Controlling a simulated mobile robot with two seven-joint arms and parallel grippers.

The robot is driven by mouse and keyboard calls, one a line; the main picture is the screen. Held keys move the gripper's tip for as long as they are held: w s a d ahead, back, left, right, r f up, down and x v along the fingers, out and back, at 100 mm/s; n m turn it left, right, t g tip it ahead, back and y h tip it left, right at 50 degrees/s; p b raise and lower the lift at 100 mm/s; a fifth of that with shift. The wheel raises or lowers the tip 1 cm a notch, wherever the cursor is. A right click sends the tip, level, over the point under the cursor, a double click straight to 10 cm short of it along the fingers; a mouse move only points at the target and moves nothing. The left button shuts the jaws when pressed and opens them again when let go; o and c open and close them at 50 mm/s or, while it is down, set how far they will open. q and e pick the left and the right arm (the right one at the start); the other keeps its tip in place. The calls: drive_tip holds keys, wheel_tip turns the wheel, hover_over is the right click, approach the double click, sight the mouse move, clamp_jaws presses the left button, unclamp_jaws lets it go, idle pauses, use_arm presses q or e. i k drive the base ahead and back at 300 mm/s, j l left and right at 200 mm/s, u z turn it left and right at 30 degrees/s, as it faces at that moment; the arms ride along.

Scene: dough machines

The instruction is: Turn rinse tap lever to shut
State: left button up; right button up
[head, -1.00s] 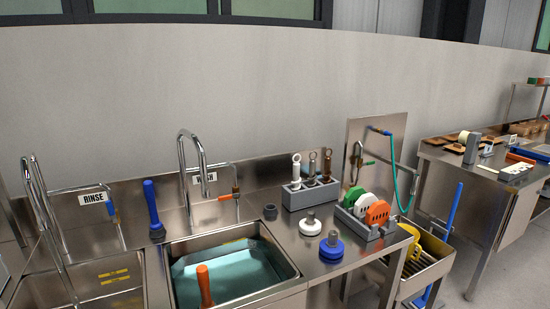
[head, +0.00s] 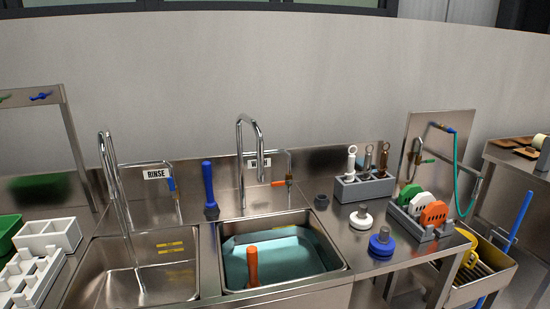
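The rinse tap (head: 118,185) is a tall chrome gooseneck over the left basin. The RINSE sign (head: 156,174) is on the splashback beside it. A small blue lever (head: 171,184) hangs at the right end of a thin pipe by the sign and points down. A thin streak, possibly water, shows below the spout in the left basin (head: 165,268); I cannot be sure. A second tap (head: 241,165) with an orange lever (head: 279,183), lying sideways, stands behind the right basin, which holds bluish water. Neither of my grippers is in view.
A blue-handled tool (head: 209,188) stands between the taps, and an orange handle (head: 252,266) rises from the right basin. White racks (head: 40,265) stand at left. A grey holder (head: 364,187), colored discs (head: 432,213) and blue knob (head: 382,242) are at right.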

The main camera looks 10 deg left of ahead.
sight(170, 181)
drive_tip(key=i+j+u, duration=0.2)
drive_tip(key=j+u, duration=0.25)
drive_tip(key=i+j+u, duration=0.2)
drive_tip(key=u, duration=0.3)
drive_tip(key=i+j, duration=0.05)
drive_tip(key=j, duration=0.05)
